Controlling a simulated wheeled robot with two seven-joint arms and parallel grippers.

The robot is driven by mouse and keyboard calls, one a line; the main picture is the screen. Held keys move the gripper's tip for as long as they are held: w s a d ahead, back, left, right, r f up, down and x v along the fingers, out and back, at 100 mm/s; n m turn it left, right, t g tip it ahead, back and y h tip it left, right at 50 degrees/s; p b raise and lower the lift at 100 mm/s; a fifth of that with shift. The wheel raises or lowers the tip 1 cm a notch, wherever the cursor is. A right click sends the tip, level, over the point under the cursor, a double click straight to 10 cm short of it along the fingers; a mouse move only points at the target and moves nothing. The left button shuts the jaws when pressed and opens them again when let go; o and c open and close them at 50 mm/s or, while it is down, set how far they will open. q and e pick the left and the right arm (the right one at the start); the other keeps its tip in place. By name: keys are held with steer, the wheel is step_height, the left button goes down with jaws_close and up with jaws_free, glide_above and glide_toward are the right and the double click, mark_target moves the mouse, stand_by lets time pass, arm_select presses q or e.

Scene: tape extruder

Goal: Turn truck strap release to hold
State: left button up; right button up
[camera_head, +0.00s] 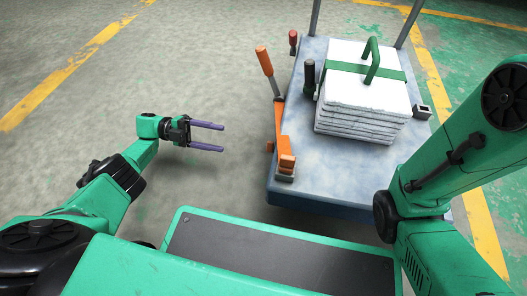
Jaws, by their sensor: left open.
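The truck is a blue-grey flatbed (300,150) at the right of the head view. A stack of white slabs (345,90) lies on it under a green strap (392,74) with a green loop handle (371,60). A black-handled lever (309,78) stands upright beside the stack. An orange-handled lever (265,61) leans at the truck's left edge, and a small red-handled lever (293,40) stands farther back. I cannot tell which is the strap release. My left gripper (222,138) is open and empty, left of the truck and apart from it. My right gripper is out of view.
Orange blocks (287,162) sit at the truck's near left corner, and a small grey bracket (422,112) is at its right edge. Grey posts rise at the back. My right arm covers the near right side. Floor left of the truck is clear.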

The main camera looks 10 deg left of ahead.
mark_target(272, 147)
arm_select(q)
steer(key=d, duration=1.4)
steer(key=shift+r, duration=0.15)
jaws_close()
